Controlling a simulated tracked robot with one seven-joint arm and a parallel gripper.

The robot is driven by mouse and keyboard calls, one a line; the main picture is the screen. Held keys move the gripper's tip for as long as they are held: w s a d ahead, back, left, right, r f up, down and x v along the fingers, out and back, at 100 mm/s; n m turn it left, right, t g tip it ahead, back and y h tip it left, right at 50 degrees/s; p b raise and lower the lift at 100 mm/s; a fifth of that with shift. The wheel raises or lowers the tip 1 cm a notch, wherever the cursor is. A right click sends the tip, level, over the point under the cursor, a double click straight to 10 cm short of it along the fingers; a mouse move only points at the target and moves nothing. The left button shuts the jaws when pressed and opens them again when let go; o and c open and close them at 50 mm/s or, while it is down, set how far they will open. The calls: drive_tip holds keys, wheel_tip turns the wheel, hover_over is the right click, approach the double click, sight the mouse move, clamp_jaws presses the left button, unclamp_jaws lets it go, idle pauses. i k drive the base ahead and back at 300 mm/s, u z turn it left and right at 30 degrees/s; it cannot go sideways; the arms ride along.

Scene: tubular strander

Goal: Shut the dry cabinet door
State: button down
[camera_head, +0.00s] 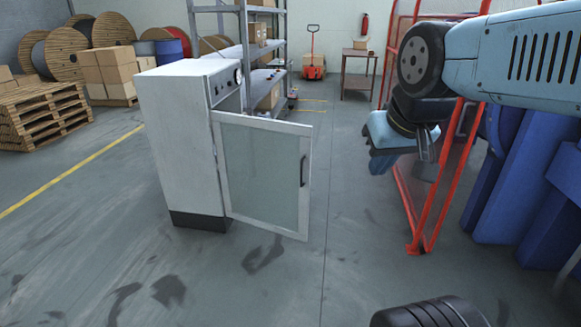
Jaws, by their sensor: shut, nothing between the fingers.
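The dry cabinet (178,142) is a white upright box with a dark base, left of the picture's middle. Its door (262,172) has a white frame and a frosted pane, and stands swung wide open to the right. A dark handle (302,171) is on the door's right edge. My gripper (380,163) hangs from my light blue arm, right of the door and apart from it. Its fingers are small and partly hidden in this view; it is shut and holds nothing. The cabinet's inside is mostly hidden behind the door.
A red frame (428,200) with blue machine parts (520,180) stands close on the right. Grey shelving (246,45) is behind the cabinet. Pallets with boxes (42,108) are at the left. The floor in front of the door is clear.

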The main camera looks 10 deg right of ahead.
sight(304, 132)
drive_tip(key=u, duration=0.05)
drive_tip(key=i, duration=0.95)
drive_tip(key=z, duration=0.1)
